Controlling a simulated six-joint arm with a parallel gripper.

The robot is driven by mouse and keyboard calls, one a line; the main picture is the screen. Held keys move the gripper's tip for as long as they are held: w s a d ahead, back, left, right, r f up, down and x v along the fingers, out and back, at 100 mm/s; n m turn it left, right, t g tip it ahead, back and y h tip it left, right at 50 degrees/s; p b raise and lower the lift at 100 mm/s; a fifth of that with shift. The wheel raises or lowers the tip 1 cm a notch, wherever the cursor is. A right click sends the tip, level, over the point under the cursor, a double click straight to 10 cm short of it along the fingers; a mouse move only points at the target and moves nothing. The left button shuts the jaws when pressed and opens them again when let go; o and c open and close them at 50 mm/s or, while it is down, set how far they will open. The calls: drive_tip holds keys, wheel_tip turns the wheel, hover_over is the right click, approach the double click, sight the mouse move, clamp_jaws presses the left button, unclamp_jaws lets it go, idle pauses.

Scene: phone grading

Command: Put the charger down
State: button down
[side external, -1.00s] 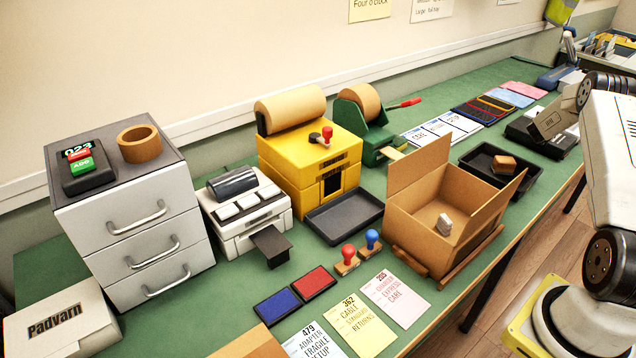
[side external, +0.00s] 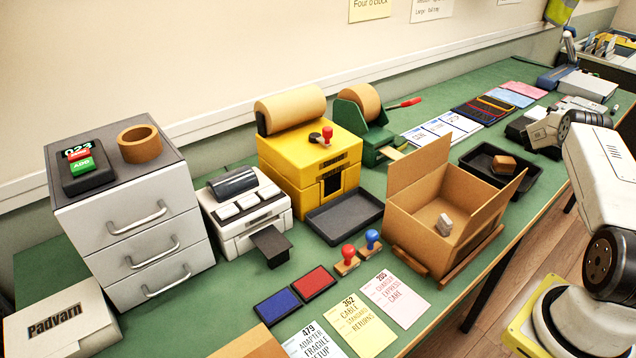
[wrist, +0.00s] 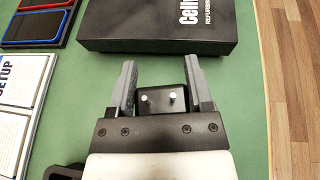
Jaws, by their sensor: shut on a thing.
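The charger (wrist: 163,103) is a small black block with two pale metal pins. In the wrist view it sits between the two grey fingers of my gripper (wrist: 161,95), which is shut on it. Green table surface shows around the fingers; I cannot tell whether the charger touches it. In the side view my gripper and wrist are low over the table's right part, and the charger cannot be made out there.
A black lettered box (wrist: 165,25) lies just beyond the fingertips. Phones (wrist: 38,20) and printed cards (wrist: 20,95) lie to the left. An open cardboard box (side external: 420,245) and a black tray (side external: 478,160) stand nearer the side camera. Green table shows between the cards and my gripper.

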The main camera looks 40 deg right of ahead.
drive_tip(key=shift+w+d+f, duration=0.15)
drive_tip(key=shift+d+f, duration=0.05)
drive_tip(key=shift+f, duration=1.6)
unclamp_jaws()
drive_tip(key=shift+f, duration=0.1)
drive_tip(key=shift+a+r, duration=0.2)
drive_tip(key=shift+a, duration=0.05)
drive_tip(key=shift+v, duration=5.75)
